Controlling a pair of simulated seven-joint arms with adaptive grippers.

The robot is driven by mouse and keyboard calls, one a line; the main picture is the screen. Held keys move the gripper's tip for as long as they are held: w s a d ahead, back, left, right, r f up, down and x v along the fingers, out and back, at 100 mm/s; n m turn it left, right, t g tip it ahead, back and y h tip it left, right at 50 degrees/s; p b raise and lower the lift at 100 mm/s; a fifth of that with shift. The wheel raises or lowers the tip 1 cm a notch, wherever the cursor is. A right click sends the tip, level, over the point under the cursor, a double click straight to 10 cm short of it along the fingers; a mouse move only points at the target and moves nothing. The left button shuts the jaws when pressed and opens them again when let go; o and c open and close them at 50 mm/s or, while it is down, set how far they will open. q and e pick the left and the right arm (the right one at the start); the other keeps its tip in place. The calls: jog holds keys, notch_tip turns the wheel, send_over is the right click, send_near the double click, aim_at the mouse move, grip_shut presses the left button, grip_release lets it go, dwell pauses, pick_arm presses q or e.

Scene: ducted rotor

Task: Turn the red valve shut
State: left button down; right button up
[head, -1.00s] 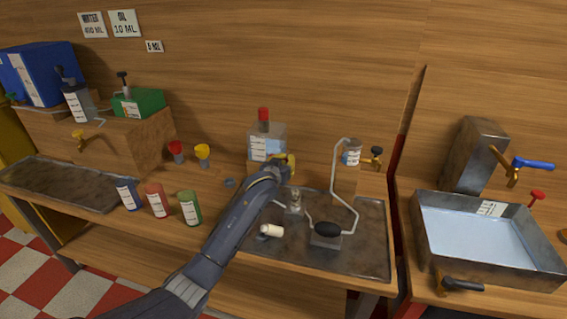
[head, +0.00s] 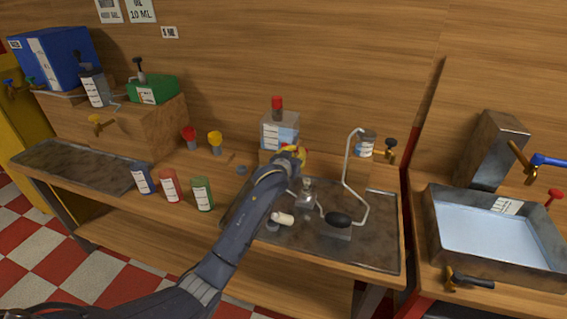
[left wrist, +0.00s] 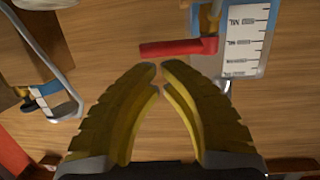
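A red lever handle (left wrist: 178,48) on a brass valve (left wrist: 210,20) shows in the left wrist view, beside a clear container with a white ML scale (left wrist: 244,40). In the head view the clear container (head: 279,131) has a red cap and stands at the back of the bench. My left gripper (head: 299,152) is just in front of it, largely covering the valve there. In the left wrist view its yellow fingers (left wrist: 159,70) have their tips almost together, with nothing between them. The tips are just short of the red handle, apart from it in the picture. My right gripper is out of view.
A metal tray (head: 375,235) with a bent tube and small fittings lies right of my left arm. Blue, red and green bottles (head: 170,187) stand left of it. A water-filled sink (head: 490,235) with another red knob (head: 555,195) is at the right.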

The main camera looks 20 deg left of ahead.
pick_arm(q)
jog(key=v, duration=1)
jog(key=shift+d, duration=0.1)
